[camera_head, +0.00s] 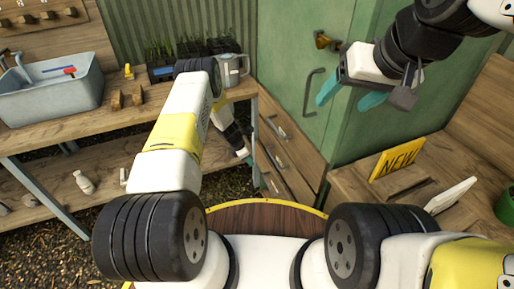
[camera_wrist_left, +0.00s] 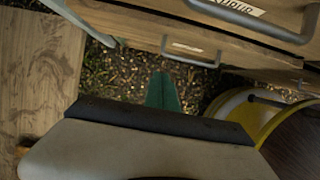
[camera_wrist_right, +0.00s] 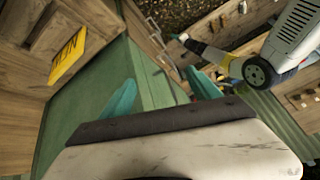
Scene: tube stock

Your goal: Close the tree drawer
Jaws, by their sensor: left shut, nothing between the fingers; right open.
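A wooden drawer stack (camera_head: 288,150) with metal handles stands beside the green cabinet in the head view. In the left wrist view, a drawer front with a handle and an upside-down label (camera_wrist_left: 241,8) is at the top, and a lower drawer with a handle (camera_wrist_left: 188,48) is below it. I cannot read which one is the tree drawer, nor how far each stands out. My left gripper (camera_wrist_left: 163,92) is shut and empty, low in front of the drawers; it is mostly hidden in the head view. My right gripper (camera_head: 352,94) is open and empty, before the green cabinet.
The green cabinet (camera_head: 298,60) has a handle and a brass knob. A workbench (camera_head: 60,128) with a grey basin (camera_head: 52,95) and a watering can (camera_head: 231,68) stands left. A yellow NEW sign (camera_head: 397,158) stands on a wooden table at right. Gravel shows below.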

